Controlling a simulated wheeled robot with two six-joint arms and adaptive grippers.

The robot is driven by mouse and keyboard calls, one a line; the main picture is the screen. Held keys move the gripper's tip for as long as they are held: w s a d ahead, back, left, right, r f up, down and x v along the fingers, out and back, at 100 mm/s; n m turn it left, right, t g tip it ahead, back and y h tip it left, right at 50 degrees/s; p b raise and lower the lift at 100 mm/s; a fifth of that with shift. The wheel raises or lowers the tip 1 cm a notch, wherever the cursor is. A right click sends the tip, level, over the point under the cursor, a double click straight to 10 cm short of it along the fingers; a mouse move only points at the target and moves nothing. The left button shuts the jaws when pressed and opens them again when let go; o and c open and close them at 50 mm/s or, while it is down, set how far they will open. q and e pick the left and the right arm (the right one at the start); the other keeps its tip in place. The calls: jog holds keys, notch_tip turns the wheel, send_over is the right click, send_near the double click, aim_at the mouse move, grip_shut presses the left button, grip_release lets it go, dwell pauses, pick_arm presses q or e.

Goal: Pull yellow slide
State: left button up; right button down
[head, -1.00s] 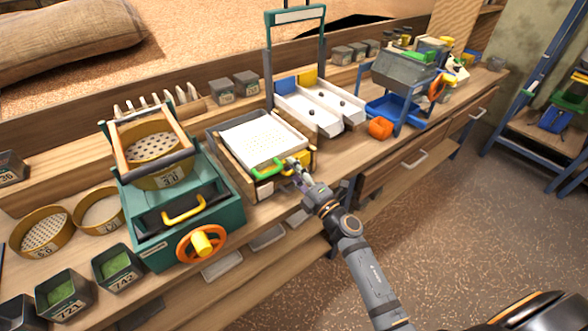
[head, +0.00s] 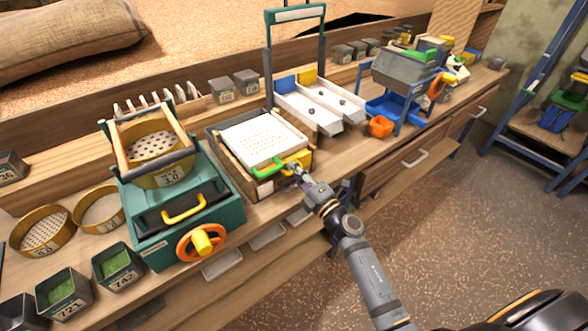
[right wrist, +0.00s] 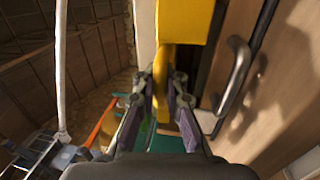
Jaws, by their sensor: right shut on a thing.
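The yellow slide (head: 299,158) sits at the front right corner of the wooden box with the white perforated tray (head: 262,137). In the right wrist view the yellow slide (right wrist: 184,22) is a block at the top with a tab running down between my fingers. My right gripper (head: 293,168) is at the slide's front, and in the right wrist view the gripper (right wrist: 162,98) is shut on that yellow tab. A green handle (head: 268,168) is just left of the slide. My left gripper is not in view.
A teal machine (head: 190,215) with an orange wheel (head: 201,243) stands to the left. White channels (head: 308,107) stand behind to the right. The floor in front is clear.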

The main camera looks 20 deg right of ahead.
jog(key=shift+v, duration=0.8)
jog(key=shift+w, duration=0.1)
jog(key=c, duration=1.4)
grip_release()
jog(key=shift+s+d+r, duration=0.1)
jog(key=shift+s, duration=0.15)
jog(key=v, duration=1.2)
